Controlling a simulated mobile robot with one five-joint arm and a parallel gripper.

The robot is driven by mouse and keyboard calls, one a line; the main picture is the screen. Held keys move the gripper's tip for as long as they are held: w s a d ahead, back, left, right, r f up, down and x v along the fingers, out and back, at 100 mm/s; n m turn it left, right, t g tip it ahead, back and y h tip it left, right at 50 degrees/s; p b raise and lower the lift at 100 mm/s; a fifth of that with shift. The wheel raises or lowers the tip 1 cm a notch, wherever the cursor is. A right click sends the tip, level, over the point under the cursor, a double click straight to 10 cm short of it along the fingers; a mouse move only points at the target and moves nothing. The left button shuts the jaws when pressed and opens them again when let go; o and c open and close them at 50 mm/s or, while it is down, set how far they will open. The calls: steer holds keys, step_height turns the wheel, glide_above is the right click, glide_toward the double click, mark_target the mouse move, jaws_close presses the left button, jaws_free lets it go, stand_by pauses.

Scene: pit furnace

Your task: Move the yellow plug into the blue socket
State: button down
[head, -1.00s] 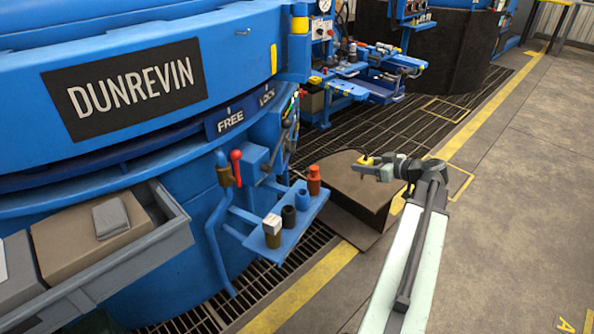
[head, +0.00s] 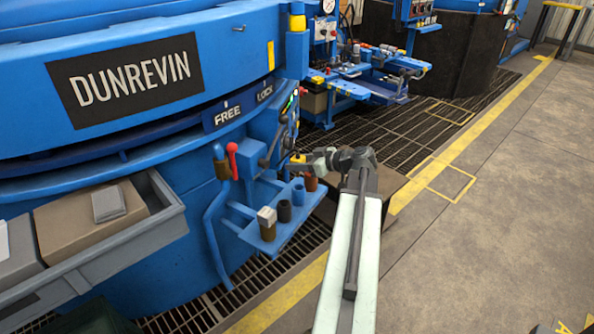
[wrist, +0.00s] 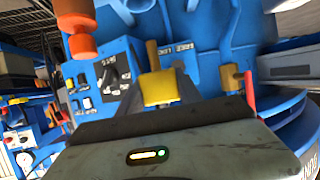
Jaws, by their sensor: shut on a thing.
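The yellow plug (wrist: 158,88) is between my gripper's jaws in the wrist view. In the head view the plug (head: 297,158) is small at the arm's end. My gripper (head: 305,162) is shut on it, above the far end of a blue shelf. The blue socket (head: 298,194) is an upright blue cup on that shelf, just below and apart from the plug. I cannot clearly pick out the socket in the wrist view.
On the shelf (head: 262,242) stand a black cup (head: 284,211), a white-topped brown piece (head: 266,222) and an orange-red piece (head: 311,182), partly behind my gripper. A red-handled lever (head: 232,160) rises at its left. A grey tray (head: 165,243) juts out further left. Floor is clear at right.

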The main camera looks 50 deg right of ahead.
step_height(320, 180, down, 3)
steer(key=shift+d+r+b, duration=0.1)
steer(key=shift+r+b, duration=0.1)
steer(key=shift+b, duration=0.45)
steer(key=shift+r, duration=0.15)
step_height(320, 180, down, 6)
steer(key=b, duration=0.5)
steer(key=shift+r, duration=0.15)
steer(key=shift+f+b, duration=0.6)
steer(key=shift+b, duration=0.2)
steer(key=c, duration=1.1)
jaws_free()
